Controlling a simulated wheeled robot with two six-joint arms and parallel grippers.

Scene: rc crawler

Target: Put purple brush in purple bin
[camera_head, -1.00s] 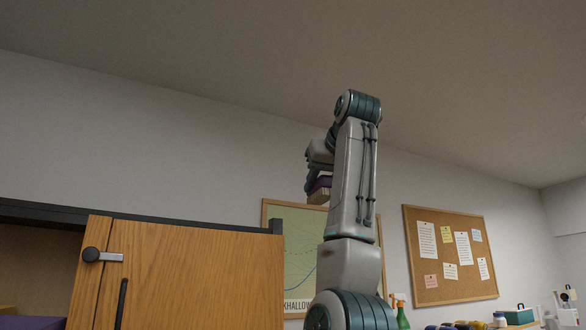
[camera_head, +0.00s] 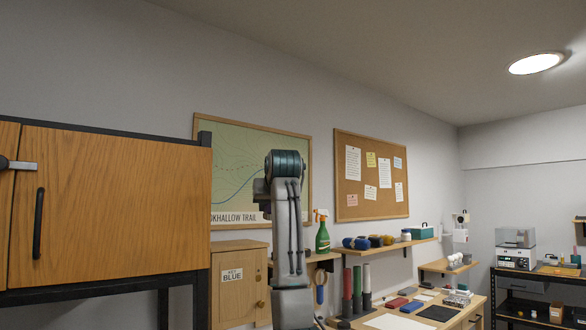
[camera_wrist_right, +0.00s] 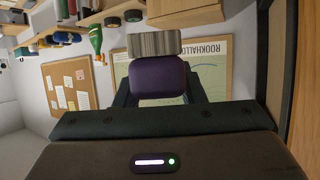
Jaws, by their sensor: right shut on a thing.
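The purple brush (camera_wrist_right: 158,77) is in my right gripper (camera_wrist_right: 160,90) in the right wrist view, between the two dark fingers. Its pale bristle block (camera_wrist_right: 153,43) points away from the palm. In the head view my right gripper (camera_head: 262,192) is mostly hidden behind my upright forearm, and only a dark and grey part shows at its left. It is held up in the air in front of the wall map. My left gripper is not in view. I see no purple bin in the frames now.
A wooden cabinet (camera_head: 110,215) with a dark frame fills the left. A green spray bottle (camera_head: 322,235), a wall shelf (camera_head: 385,246) with rolls and a workbench (camera_head: 425,318) lie to the right.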

